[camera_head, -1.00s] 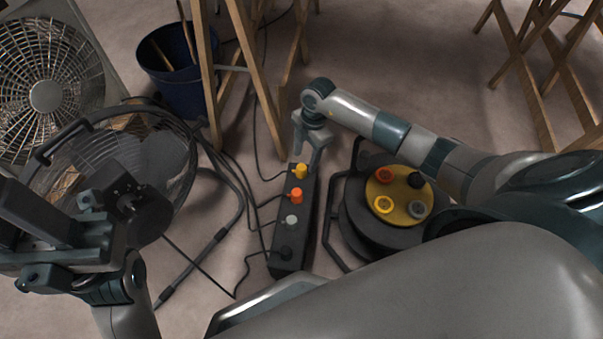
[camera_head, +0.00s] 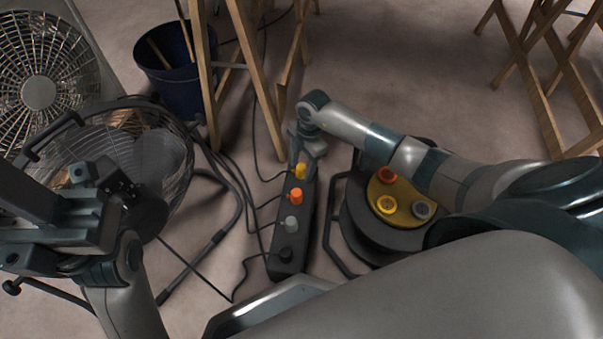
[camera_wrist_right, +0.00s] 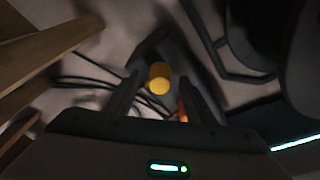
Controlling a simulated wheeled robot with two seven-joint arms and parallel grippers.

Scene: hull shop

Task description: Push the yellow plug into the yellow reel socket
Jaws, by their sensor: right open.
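The yellow plug (camera_head: 300,171) stands at the far end of a black power strip (camera_head: 287,261). My right gripper (camera_head: 304,160) is open, right at the yellow plug and partly covering it. In the right wrist view the yellow plug (camera_wrist_right: 159,76) shows between the two open fingers, with no grip on it visible. The yellow reel socket (camera_head: 386,205) is on the round yellow face of the black cable reel (camera_head: 357,230), right of the strip. My left gripper (camera_head: 75,220) is at the left edge; its jaws are not clear.
Orange (camera_head: 296,195), grey (camera_head: 291,224) and black (camera_head: 288,254) plugs line the strip. The reel also has an orange-red socket (camera_head: 387,175) and a grey one (camera_head: 422,209). Trestle legs (camera_head: 258,80), a blue bucket (camera_head: 178,88), a fan (camera_head: 150,150) and loose cables stand left.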

